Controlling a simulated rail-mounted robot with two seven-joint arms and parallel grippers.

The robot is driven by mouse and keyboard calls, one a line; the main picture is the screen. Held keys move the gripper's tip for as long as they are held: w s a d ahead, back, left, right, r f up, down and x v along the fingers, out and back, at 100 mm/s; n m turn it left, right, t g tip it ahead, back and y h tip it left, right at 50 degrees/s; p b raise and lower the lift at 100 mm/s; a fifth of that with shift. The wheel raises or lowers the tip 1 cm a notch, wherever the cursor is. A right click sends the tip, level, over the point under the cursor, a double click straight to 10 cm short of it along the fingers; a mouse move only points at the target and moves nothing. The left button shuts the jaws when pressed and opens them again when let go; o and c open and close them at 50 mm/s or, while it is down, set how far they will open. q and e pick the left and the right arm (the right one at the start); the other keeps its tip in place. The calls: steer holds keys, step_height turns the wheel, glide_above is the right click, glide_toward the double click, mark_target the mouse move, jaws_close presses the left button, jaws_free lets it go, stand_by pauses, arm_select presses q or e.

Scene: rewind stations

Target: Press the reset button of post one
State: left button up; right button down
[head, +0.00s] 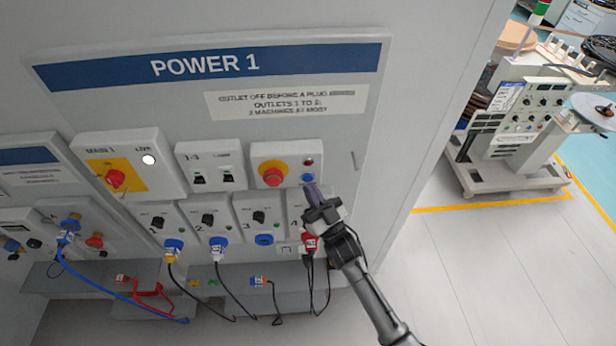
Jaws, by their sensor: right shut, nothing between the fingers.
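The post one panel (300,84), headed POWER 1, is a grey upright wall tilted in my view. A light box (287,155) on it carries a red mushroom button (271,173) on a yellow plate. To its right are a dark red lamp (309,161) and, below that, a small blue button (308,177), probably the reset button. My right gripper (314,192) is shut and empty, its tips just below the blue button. I cannot tell whether they touch it. It partly covers outlet 4. My left gripper is out of view.
Outlets with blue sockets and plugs (173,248) sit below, their cables hanging over a grey shelf (240,287). A red plug (309,243) is close beside my right gripper. A main switch box (128,165) is at left. A machine on a cart (515,130) stands at right beyond open floor.

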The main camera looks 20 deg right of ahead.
steer(key=shift+s, duration=0.1)
steer(key=shift+s+a+p, duration=0.25)
steer(key=shift+s+p, duration=0.1)
steer(key=shift+s, duration=0.45)
steer(key=shift+s+a+p, duration=0.25)
steer(key=shift+s+p, duration=0.15)
steer(key=shift+s, duration=0.35)
steer(key=shift+s+a+p, duration=0.25)
steer(key=shift+s+p, duration=0.1)
steer(key=shift+s, duration=0.45)
